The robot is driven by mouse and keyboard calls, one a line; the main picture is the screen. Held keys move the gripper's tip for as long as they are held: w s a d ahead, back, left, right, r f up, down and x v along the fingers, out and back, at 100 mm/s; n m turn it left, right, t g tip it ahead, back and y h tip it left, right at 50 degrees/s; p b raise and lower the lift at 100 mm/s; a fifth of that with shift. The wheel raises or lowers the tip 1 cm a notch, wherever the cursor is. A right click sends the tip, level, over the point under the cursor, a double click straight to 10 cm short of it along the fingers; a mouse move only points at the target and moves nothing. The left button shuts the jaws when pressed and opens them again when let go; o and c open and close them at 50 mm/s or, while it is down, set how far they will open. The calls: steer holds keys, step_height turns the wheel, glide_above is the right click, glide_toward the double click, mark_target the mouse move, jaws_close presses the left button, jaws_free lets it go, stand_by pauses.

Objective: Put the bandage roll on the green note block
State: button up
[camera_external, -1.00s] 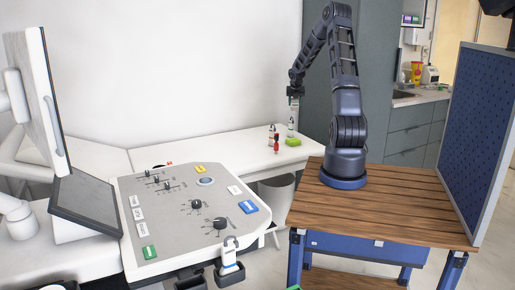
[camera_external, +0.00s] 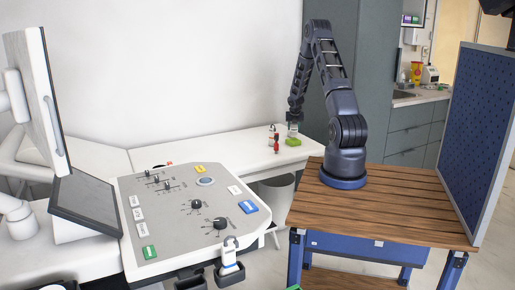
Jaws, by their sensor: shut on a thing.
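The green note block (camera_external: 293,142) lies on the white counter behind my arm's table. My gripper (camera_external: 293,128) points down just above the block, shut on a small pale thing that I take to be the bandage roll (camera_external: 292,132). The roll is mostly hidden by the fingers and is very small here. I cannot tell whether it touches the block or hangs slightly above it.
A small red item (camera_external: 276,146) and a small pale item with a dark top (camera_external: 271,130) stand just left of the block. The white counter (camera_external: 225,150) is clear further left. A grey control panel (camera_external: 185,205) fills the foreground.

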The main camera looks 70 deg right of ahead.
mark_target(294, 131)
steer(key=shift+f, duration=1.8)
steer(key=shift+f, duration=0.1)
steer(key=o, duration=1)
